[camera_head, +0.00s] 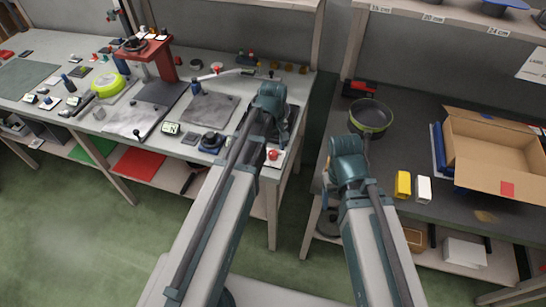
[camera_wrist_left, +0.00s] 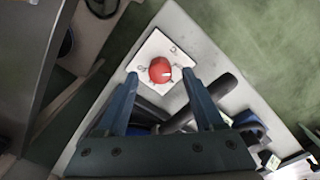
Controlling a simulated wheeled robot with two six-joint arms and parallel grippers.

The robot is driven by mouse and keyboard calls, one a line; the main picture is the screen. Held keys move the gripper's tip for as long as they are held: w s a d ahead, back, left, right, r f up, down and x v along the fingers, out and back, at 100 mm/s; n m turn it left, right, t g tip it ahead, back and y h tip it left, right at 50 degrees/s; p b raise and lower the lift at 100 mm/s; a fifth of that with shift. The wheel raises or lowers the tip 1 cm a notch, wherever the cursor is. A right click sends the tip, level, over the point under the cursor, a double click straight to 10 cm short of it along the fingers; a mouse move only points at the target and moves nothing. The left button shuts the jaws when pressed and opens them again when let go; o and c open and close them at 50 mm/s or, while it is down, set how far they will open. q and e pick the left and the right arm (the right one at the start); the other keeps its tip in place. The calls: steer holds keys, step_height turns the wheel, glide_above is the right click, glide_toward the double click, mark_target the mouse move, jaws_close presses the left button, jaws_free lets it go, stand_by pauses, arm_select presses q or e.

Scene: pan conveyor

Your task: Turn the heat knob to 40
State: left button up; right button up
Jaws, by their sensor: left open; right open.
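A red round knob (camera_head: 273,155) sits on a white plate (camera_head: 267,164) at the near right corner of the left bench. The knob also shows in the left wrist view (camera_wrist_left: 160,70), with small marks on the plate around it. I cannot read a number there. My left gripper (camera_wrist_left: 159,78) is open, with its two fingers on either side of the knob in that view. I cannot tell how high it is above the knob. In the head view the left wrist hides most of the fingers. My right gripper (camera_head: 326,186) is open and empty by the right bench's left edge.
A dark bar (camera_wrist_left: 202,103) lies behind the knob plate. A blue device with a dark top (camera_head: 211,142) stands left of the plate. A green-rimmed pan (camera_head: 370,118), yellow box (camera_head: 403,184) and open carton (camera_head: 490,150) are on the right bench. A gap separates the benches.

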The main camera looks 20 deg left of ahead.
arm_select(q)
steer(key=shift+f+b, duration=0.3)
steer(key=shift+f, duration=0.35)
jaws_close()
